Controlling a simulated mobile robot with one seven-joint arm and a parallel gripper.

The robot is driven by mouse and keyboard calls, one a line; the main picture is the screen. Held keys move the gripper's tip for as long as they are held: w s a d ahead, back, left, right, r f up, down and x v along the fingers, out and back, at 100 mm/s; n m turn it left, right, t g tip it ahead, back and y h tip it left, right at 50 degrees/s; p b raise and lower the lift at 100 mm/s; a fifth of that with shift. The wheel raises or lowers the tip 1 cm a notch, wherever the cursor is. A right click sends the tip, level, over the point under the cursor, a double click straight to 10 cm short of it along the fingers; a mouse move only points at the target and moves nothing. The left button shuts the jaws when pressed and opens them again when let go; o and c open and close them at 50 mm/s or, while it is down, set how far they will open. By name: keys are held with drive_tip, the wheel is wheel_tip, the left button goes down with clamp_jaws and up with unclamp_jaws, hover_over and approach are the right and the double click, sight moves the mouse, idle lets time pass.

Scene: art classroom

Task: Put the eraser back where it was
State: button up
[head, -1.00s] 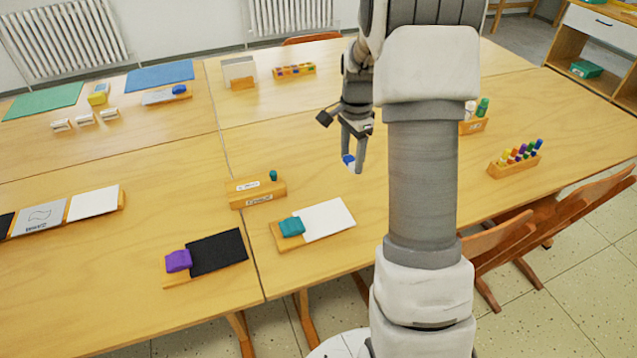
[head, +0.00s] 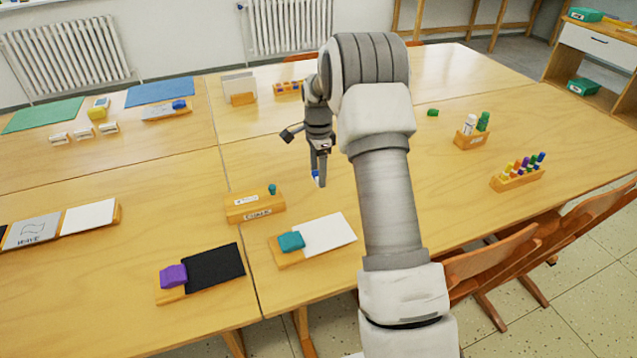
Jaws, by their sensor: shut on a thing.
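My gripper (head: 319,179) points down over the middle of the right-hand table, to the right of and beyond the chalk holder. It is shut on a small blue eraser (head: 315,175), with a lighter side, mostly hidden by the fingers. A teal block (head: 291,241) lies at the left end of a wooden tray with a white sheet (head: 326,234). A purple block (head: 173,275) lies beside a black sheet (head: 214,268). Another blue block (head: 179,104) sits on a tray at the back left.
The chalk holder (head: 255,206) stands near the table seam. A marker rack (head: 518,178), a bottle holder (head: 472,138) and a green block (head: 432,112) are right of my arm. Chairs (head: 510,250) line the right edge. Table surface around the gripper is clear.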

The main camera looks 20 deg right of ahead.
drive_tip(key=shift+f+b, duration=0.35)
drive_tip(key=shift+f, duration=1.45)
drive_tip(key=shift+f, duration=0.15)
drive_tip(key=o, duration=1.2)
